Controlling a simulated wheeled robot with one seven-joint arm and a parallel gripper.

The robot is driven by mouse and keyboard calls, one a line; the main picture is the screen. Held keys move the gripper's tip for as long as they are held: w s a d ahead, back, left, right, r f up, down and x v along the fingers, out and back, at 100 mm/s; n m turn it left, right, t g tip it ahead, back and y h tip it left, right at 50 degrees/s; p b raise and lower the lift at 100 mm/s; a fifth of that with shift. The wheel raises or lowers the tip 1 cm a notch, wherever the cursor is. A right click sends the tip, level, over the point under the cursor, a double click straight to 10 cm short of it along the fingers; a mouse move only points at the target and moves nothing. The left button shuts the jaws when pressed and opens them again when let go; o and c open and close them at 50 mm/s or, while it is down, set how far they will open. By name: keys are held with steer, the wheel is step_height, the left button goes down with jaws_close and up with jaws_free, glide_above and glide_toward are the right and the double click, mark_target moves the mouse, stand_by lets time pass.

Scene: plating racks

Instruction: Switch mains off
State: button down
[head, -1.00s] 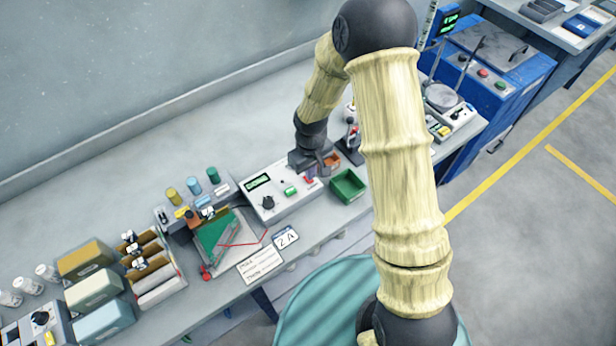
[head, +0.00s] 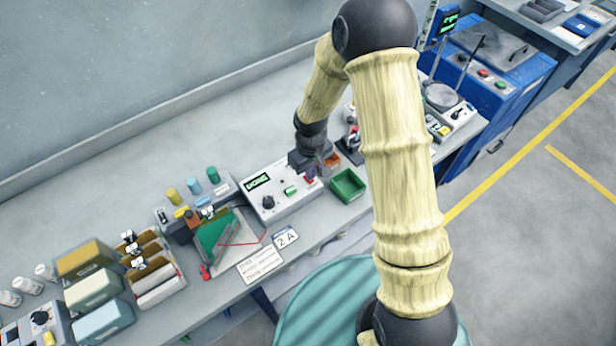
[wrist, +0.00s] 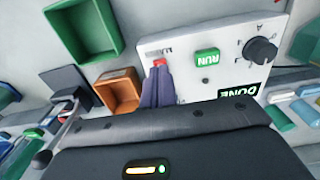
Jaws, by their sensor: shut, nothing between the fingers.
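The white control box (head: 284,208) stands on the bench with a lit green display (head: 258,181), a black knob (head: 268,202) and a green button (head: 290,190). In the wrist view the display (wrist: 239,91) reads DONE and the button (wrist: 207,56) reads RUN. A red switch (wrist: 159,62) sits at the box's edge beside small lettering. My gripper (wrist: 158,72) is shut and empty, its fingertips at the red switch and partly covering it. I cannot tell whether they touch it or which way the switch is set.
A green bin (head: 348,186) and a small orange bin (head: 332,160) stand just right of the box. A label card reading 2A (head: 285,237) lies at the front edge.

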steer(key=shift+f+b, duration=0.6)
steer(key=shift+f, duration=0.25)
stand_by(0.5)
steer(key=shift+r, duration=0.15)
steer(key=shift+r+p, duration=2.7)
steer(key=shift+r, duration=0.65)
steer(key=s+d+r+m+t+b, duration=0.2)
steer(key=s+d+r+m, duration=0.4)
steer(key=s+d+r, duration=0.6)
step_height(320, 180, up, 2)
steer(key=shift+s+d+m+t, duration=0.3)
steer(key=shift+d+m, duration=0.1)
steer(key=shift+d, duration=0.35)
